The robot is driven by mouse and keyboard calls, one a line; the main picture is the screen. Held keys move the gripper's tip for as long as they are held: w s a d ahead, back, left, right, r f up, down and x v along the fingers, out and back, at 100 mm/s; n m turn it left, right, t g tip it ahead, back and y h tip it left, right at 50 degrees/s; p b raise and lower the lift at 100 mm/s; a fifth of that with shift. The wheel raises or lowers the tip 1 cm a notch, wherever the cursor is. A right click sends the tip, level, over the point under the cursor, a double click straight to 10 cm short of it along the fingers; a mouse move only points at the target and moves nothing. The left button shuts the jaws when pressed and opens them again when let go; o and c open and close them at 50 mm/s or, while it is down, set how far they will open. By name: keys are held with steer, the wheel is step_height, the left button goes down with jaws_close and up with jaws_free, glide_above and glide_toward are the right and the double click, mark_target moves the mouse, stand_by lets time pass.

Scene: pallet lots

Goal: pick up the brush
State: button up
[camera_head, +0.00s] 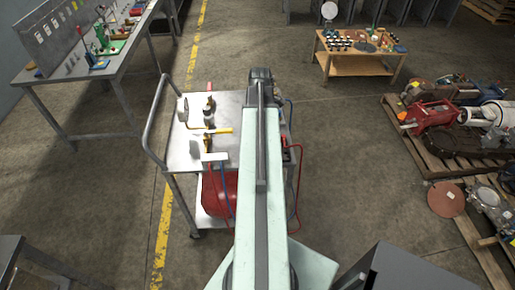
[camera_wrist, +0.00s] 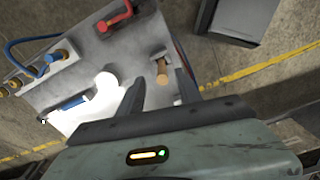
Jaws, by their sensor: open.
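A short tool with a wooden handle and a grey head (camera_wrist: 161,67) lies on the metal cart top near its edge in the wrist view. It looks like the brush, but the small picture leaves this uncertain. My gripper (camera_wrist: 160,88) is open, and its two dark fingers point toward the cart with this tool showing between and beyond their tips. Nothing is held. I cannot tell the height of the fingers above the cart. In the head view my gripper (camera_head: 261,77) is at the far end of my arm, its fingers hidden.
The cart top (camera_head: 180,150) also carries a yellow-handled tool (camera_head: 221,130) and a brown bottle-like item (camera_head: 209,105). In the wrist view, a red tool (camera_wrist: 115,18), a blue-handled item (camera_wrist: 73,103) and a blue hose (camera_wrist: 30,42) lie nearby. A workbench (camera_head: 70,75) stands left.

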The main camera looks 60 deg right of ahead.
steer(key=f+b, duration=0.8)
steer(key=shift+w+a+f, duration=0.1)
steer(key=shift+w+a, duration=0.1)
steer(key=shift+a, duration=0.05)
steer(key=shift+r, duration=0.2)
jaws_close()
